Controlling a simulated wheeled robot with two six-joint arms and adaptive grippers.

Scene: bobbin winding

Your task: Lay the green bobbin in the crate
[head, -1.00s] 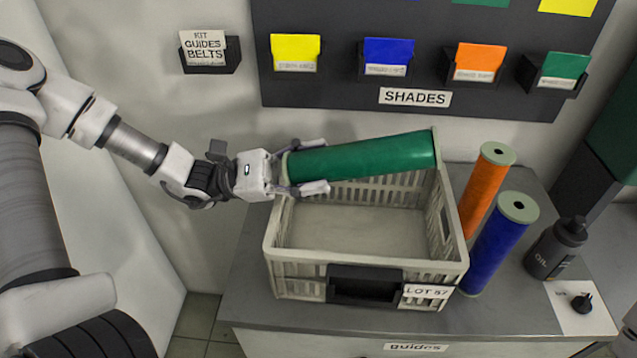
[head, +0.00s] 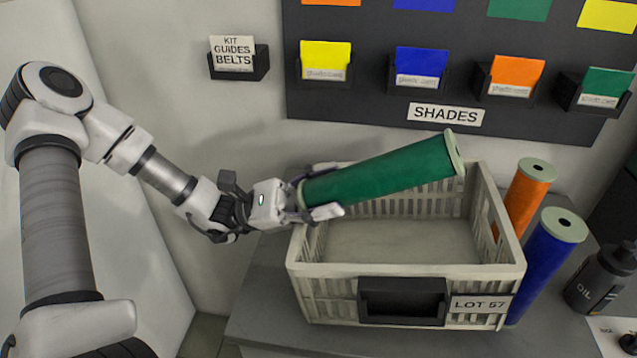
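The green bobbin (head: 385,173) is held by its left end in my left gripper (head: 322,194), whose fingers are closed around it. The bobbin is tilted, its free right end higher, above the back part of the crate. The crate (head: 405,270) is a pale slatted box with a black front handle and a "LOT 57" label. It stands on the grey cabinet top, and its visible floor is empty. My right gripper is out of view.
An orange bobbin (head: 524,196) and a blue bobbin (head: 546,258) stand to the right of the crate. A dark oil bottle (head: 602,276) is farther right. Behind, the shades board (head: 375,108) carries several card pockets, with a kit guides holder (head: 238,62) to its left.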

